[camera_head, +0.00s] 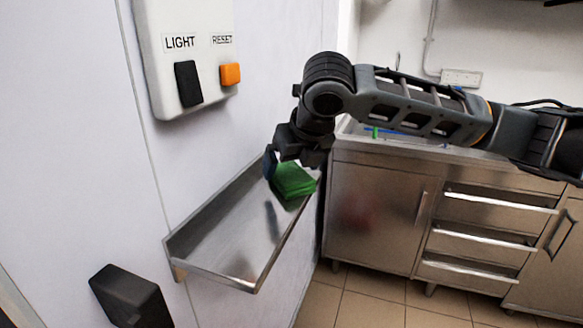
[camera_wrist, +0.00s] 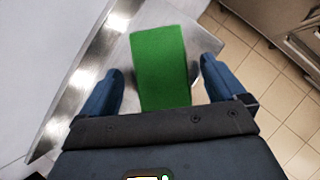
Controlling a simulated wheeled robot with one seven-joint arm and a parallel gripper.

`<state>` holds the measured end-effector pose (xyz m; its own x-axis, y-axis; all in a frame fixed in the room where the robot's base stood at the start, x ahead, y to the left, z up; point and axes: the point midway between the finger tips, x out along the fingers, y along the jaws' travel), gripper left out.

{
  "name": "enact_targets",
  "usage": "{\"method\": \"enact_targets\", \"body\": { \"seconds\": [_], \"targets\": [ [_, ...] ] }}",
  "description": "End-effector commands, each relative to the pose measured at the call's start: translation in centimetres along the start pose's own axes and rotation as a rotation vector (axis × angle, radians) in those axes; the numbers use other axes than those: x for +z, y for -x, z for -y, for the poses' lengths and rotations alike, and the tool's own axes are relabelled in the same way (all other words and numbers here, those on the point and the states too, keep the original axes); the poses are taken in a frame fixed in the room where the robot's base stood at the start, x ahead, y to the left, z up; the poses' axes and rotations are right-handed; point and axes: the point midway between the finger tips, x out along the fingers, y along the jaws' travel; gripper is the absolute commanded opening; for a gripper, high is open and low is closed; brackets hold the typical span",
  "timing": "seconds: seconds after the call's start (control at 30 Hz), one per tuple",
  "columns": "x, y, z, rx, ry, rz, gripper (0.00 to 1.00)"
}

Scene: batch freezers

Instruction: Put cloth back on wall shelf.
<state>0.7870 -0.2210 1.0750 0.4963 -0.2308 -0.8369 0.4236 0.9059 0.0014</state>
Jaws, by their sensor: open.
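A folded green cloth (camera_head: 293,181) lies at the far end of the metal wall shelf (camera_head: 222,248). My gripper (camera_head: 284,168) is above that end of the shelf, pointing down, right at the cloth. In the wrist view the green cloth (camera_wrist: 160,68) lies between the two blue fingers of my gripper (camera_wrist: 158,82). The fingers are apart, with a gap on each side of the cloth. The shelf also shows under the cloth in the wrist view (camera_wrist: 112,75). Part of the cloth is hidden behind my gripper in the head view.
A white control box (camera_head: 185,50) with a black switch and an orange button is on the wall above the shelf. A black handle-like block (camera_head: 131,297) sticks out below left. Steel cabinets with drawers (camera_head: 440,225) stand to the right. The near shelf part is bare.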

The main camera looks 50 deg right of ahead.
Motion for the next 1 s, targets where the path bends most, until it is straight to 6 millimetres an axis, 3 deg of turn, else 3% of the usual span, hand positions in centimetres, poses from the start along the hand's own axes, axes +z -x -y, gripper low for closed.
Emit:
{"method": "enact_targets", "body": {
  "seconds": [0.3, 0.5, 0.7, 1.0],
  "targets": [
    [0.1, 6.5, 0.0, -0.001, 0.001, 0.005, 0.97],
    [0.0, 9.5, 0.0, 0.0, 0.001, 0.003, 0.97],
    [0.0, 10.6, 0.0, 0.0, 0.0, 0.001, 0.97],
    [0.0, 10.7, 0.0, 0.0, 0.0, 0.001, 0.97]
  ]
}}
